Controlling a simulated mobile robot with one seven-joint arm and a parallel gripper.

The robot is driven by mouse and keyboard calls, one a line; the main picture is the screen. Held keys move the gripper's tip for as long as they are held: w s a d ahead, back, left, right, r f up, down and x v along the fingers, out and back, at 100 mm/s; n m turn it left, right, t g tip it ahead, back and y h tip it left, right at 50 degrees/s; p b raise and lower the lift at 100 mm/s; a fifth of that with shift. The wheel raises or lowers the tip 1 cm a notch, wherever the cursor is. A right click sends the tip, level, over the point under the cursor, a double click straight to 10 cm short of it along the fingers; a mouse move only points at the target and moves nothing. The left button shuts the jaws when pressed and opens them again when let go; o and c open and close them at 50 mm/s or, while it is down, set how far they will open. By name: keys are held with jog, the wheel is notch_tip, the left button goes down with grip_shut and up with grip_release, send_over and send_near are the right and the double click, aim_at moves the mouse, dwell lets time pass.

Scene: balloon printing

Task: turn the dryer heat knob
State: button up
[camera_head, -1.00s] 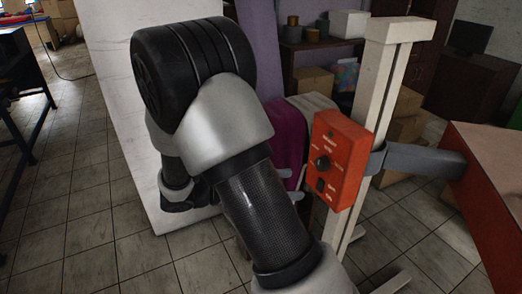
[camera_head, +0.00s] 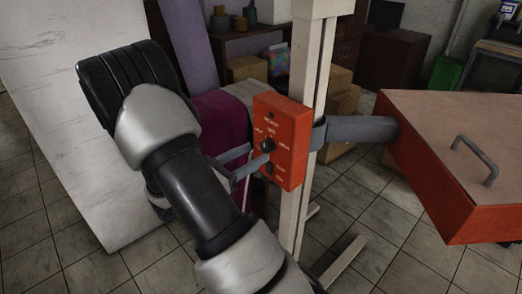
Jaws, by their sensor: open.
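The dryer heat knob (camera_head: 267,145) is a small black round knob on the front of a red-orange control box (camera_head: 293,148) with white markings. The box is fixed to a pale upright post. My gripper (camera_head: 259,154) shows as two grey fingers reaching from behind my arm toward the box face. The fingers are apart, with the tips close to the knob, one near its left side and one just below it. I cannot tell whether they touch it. A dark switch below the knob is partly hidden by the lower finger. My arm hides the gripper's base.
A grey bracket (camera_head: 357,130) joins the post (camera_head: 308,70) to a large red dryer hood (camera_head: 450,140) with a handle at right. A white panel (camera_head: 50,120) stands left, behind my arm. Shelves and boxes are behind. Tiled floor is open at lower left.

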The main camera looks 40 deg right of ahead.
aim_at(264, 147)
jog(key=shift+w+d, duration=0.2)
jog(key=shift+d, duration=1.85)
jog(key=c, duration=1)
jog(key=shift+c, duration=0.2)
